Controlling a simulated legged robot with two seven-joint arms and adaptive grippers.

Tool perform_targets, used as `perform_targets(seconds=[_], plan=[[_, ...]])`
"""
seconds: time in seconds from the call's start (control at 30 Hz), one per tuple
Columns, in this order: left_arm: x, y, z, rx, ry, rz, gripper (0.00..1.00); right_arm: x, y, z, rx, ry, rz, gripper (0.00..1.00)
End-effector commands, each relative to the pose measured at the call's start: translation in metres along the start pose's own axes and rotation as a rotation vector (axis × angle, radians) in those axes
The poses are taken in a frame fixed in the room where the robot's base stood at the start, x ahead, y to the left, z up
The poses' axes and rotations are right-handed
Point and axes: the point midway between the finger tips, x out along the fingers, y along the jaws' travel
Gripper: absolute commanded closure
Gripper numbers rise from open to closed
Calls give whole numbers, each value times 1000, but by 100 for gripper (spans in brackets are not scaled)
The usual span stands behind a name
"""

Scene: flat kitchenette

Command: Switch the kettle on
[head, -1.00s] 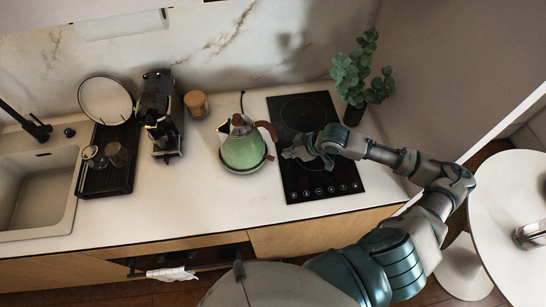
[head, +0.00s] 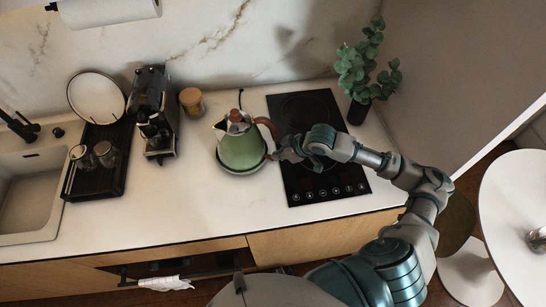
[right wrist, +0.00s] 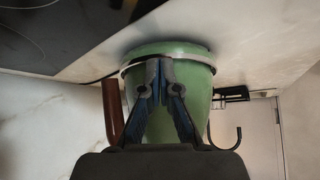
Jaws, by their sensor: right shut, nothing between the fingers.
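The green kettle (head: 241,150) stands upright on its base on the white counter, left of the hob. Its brown handle (head: 271,130) curves down on the right side. My right gripper (head: 276,155) is beside the kettle's lower right side, below the handle, shut and empty. In the right wrist view the shut fingers (right wrist: 160,68) lie in front of the green kettle body (right wrist: 198,95), close to its base end. I cannot tell whether they touch it. The brown handle (right wrist: 112,110) is left of the fingers. The switch is not distinguishable. My left gripper is not in view.
The black hob (head: 330,185) lies under my right forearm. A potted plant (head: 362,75) stands at its back right corner. A jar (head: 192,102), a coffee machine (head: 153,110) and a black drying rack (head: 98,180) stand left of the kettle. The counter before the kettle is clear.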

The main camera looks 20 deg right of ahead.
Motion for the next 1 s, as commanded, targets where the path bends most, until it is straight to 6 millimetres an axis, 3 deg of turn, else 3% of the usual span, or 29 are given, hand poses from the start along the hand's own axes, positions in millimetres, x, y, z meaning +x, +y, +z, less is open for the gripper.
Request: perform_targets(seconds=[0.27,0.47,0.7,1.0], plan=[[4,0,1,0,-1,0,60,14,-1,10,1,-2,-1,100],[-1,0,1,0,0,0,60,8,1,9,1,0,0,100],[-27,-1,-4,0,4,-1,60,-18,1,24,0,-2,0,100],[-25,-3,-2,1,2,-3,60,-15,0,26,0,0,-1,100]])
